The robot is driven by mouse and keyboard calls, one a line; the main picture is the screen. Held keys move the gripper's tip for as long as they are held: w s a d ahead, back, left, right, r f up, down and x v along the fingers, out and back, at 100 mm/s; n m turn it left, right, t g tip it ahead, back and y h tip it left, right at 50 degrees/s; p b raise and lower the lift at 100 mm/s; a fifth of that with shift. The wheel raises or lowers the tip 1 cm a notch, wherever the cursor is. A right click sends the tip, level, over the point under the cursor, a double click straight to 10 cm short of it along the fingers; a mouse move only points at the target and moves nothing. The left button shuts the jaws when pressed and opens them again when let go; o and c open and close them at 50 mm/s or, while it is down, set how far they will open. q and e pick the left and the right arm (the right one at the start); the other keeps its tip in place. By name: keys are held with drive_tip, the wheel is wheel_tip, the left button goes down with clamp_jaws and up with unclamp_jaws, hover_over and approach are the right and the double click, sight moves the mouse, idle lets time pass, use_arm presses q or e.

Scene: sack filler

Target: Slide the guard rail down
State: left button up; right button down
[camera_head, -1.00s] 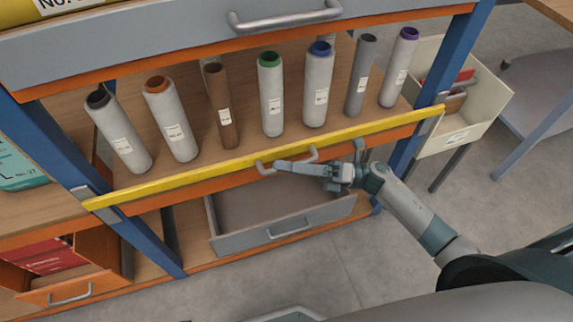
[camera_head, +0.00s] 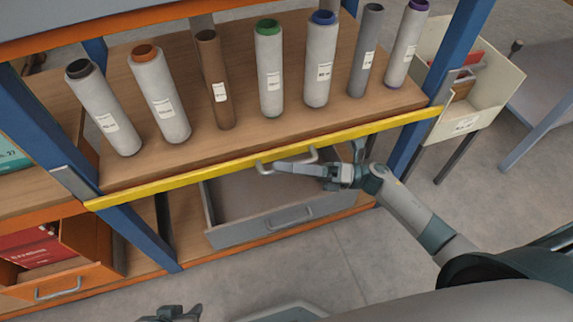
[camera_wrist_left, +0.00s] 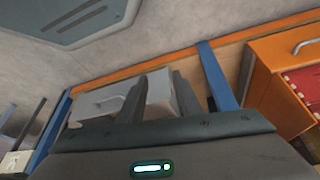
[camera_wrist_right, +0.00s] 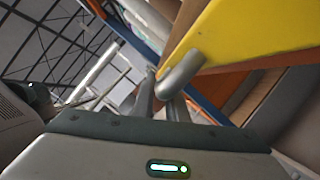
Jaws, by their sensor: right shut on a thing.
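The yellow guard rail (camera_head: 200,176) runs across the front of the rack between the two blue posts, slightly slanted in the head view. It sits at the front edge of the wooden shelf and hides most of that edge. Its silver handle (camera_head: 265,168) also shows in the right wrist view (camera_wrist_right: 184,72), beside the yellow rail face (camera_wrist_right: 255,35). My right gripper (camera_head: 310,169) is shut on this handle; its fingers partly cover it. My left gripper (camera_head: 178,312) is low at the bottom edge of the head view. Its fingers (camera_wrist_left: 160,92) are apart and empty.
Several rolls, such as the green-ended one (camera_head: 269,75), stand on the shelf (camera_head: 235,140) behind the rail. A grey drawer (camera_head: 245,232) stands open below. An orange drawer (camera_head: 75,275) is at lower left, a cream bin (camera_head: 490,95) at right.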

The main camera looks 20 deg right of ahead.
drive_tip(key=shift+f, duration=0.3)
drive_tip(key=c, duration=2.1)
unclamp_jaws()
drive_tip(key=shift+f, duration=0.1)
use_arm(q)
drive_tip(key=shift+d+r, duration=0.2)
drive_tip(key=shift+r, duration=0.05)
use_arm(e)
drive_tip(key=shift+o, duration=0.3)
drive_tip(key=shift+d, duration=0.1)
